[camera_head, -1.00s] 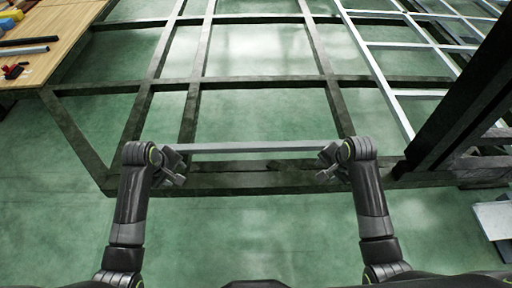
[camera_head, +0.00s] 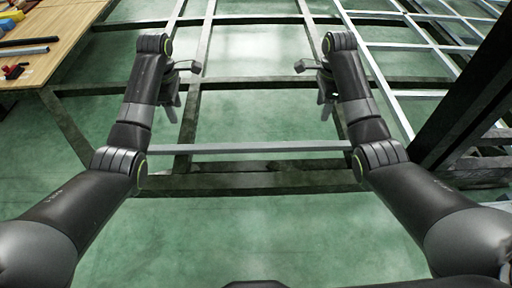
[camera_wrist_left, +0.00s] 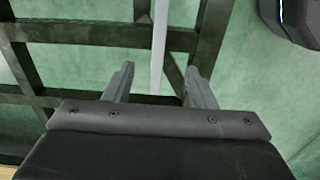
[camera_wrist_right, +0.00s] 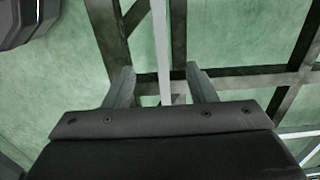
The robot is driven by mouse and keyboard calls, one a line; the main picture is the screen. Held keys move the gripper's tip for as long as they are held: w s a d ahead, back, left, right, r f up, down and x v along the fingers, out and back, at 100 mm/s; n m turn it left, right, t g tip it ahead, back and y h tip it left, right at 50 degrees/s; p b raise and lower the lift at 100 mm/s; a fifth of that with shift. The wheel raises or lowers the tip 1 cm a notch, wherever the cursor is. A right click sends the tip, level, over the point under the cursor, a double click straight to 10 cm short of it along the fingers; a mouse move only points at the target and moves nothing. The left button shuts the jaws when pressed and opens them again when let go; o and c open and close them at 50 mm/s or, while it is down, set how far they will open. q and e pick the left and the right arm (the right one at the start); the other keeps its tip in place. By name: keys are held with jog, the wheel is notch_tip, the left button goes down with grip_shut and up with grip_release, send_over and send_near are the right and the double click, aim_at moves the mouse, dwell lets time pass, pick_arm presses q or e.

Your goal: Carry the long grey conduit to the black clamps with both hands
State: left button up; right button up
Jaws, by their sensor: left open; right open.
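The long grey conduit (camera_head: 250,147) lies crosswise along the near side of the dark chassis frame, its ends hidden behind my arms. My left gripper (camera_head: 182,88) and my right gripper (camera_head: 314,88) are open and empty, raised and apart from the conduit. In the left wrist view the conduit (camera_wrist_left: 159,45) runs up the picture in line with the gap between the spread fingers. The right wrist view shows the conduit (camera_wrist_right: 161,40) the same way. I cannot make out the black clamps clearly.
The dark chassis frame (camera_head: 270,84) fills the middle, with green floor (camera_head: 260,115) between its beams. A wooden table (camera_head: 62,40) with tools stands at the far left. A dark post (camera_head: 470,95) rises at the right, beside lighter rails (camera_head: 395,93).

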aim_at(188, 147)
pick_arm(q)
jog(key=shift+f, duration=0.15)
pick_arm(e)
jog(key=shift+f, duration=0.1)
pick_arm(q)
notch_tip(188, 147, down, 17)
jog(key=shift+f, duration=0.1)
pick_arm(e)
notch_tip(188, 147, down, 17)
jog(key=shift+f, duration=0.1)
pick_arm(q)
grip_shut()
pick_arm(e)
grip_shut()
